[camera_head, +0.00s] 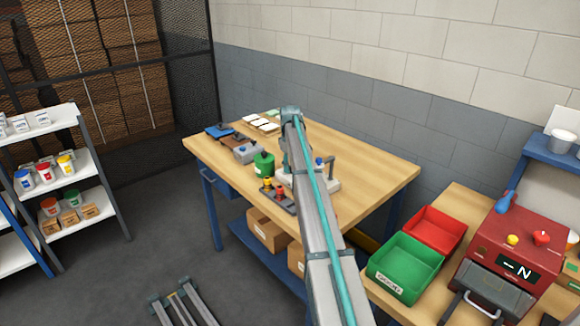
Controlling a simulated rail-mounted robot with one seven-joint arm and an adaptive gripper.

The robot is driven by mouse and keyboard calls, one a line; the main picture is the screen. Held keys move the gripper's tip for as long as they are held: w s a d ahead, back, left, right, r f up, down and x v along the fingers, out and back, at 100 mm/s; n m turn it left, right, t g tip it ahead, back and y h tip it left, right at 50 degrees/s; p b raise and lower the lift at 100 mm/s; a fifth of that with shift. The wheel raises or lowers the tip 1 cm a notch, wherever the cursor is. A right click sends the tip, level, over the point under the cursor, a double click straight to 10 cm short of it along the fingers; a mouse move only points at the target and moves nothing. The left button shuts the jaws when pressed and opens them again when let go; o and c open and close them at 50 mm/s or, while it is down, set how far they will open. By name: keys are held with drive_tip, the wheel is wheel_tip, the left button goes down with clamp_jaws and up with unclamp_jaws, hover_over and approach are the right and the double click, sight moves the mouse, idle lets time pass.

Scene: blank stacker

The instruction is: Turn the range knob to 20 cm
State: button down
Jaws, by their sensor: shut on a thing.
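My arm (315,215) reaches up from the bottom of the picture over the wooden workbench (380,165). My gripper cannot be made out; the arm's links cover that spot. I cannot pick out a range knob or any 20 cm mark. A pale device (330,182) with a small blue part and an upright post stands on the bench, partly hidden behind my arm. A dark control box (276,197) with yellow and red buttons lies just left of the arm.
A green canister (263,164), a grey box (246,152) and a blue tray (219,131) stand left on the bench. Green (405,265) and red (436,231) bins and a red machine (520,245) occupy the right table. The bench's right end is clear.

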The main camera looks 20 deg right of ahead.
idle(0.3)
drive_tip(key=c, duration=0.8)
unclamp_jaws()
wheel_tip(320, 180, up, 12)
